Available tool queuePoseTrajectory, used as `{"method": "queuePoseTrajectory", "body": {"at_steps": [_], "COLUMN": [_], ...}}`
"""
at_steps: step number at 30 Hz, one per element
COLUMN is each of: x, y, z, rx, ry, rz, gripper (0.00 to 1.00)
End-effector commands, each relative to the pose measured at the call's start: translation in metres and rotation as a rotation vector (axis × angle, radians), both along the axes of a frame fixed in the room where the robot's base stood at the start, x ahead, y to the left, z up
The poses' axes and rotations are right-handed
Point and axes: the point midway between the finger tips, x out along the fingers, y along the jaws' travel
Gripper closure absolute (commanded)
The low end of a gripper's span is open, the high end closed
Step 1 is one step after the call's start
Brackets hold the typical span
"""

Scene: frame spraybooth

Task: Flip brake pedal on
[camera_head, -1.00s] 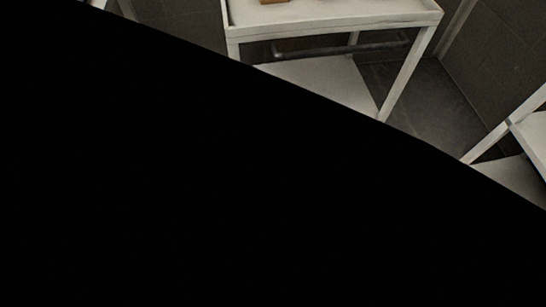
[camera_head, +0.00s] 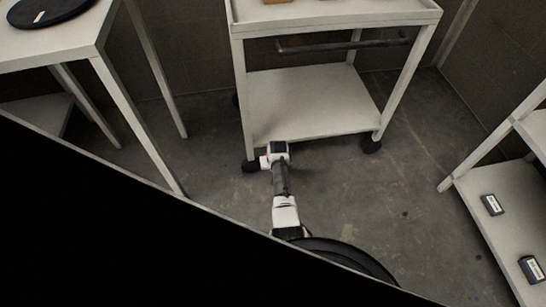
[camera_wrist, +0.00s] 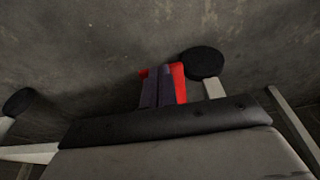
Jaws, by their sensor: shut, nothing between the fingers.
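The brake pedal (camera_wrist: 179,82) looks like the red piece beside a black caster wheel (camera_wrist: 203,62) in the wrist view. In the head view a small red spot (camera_head: 264,163) shows by the front left caster (camera_head: 250,166) of the white cart (camera_head: 335,20). My gripper (camera_wrist: 157,70) is shut and empty. Its dark fingers overlap the red piece, with red showing on both sides of them. I cannot tell whether they touch it. In the head view my arm reaches to this caster, and the fingertips cannot be made out.
A white table (camera_head: 88,42) with a black disc (camera_head: 45,10) stands at left. A white shelf (camera_head: 490,232) with two small dark boxes stands at right. The cart's lower shelf (camera_head: 310,100) is bare. Grey floor (camera_head: 400,185) is open between cart and shelf. Black covers the lower left.

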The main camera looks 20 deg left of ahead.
Motion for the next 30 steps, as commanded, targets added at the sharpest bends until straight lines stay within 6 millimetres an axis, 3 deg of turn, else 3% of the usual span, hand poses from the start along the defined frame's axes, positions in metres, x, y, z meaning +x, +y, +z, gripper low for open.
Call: {"method": "queuePoseTrajectory", "body": {"at_steps": [23, 30], "x": [-0.001, -0.001], "y": [-0.001, -0.002], "z": [-0.008, 0.004], "rx": [0.0, 0.0], "ry": [0.0, 0.0], "rz": [0.0, 0.0], "gripper": [1.0, 1.0]}}
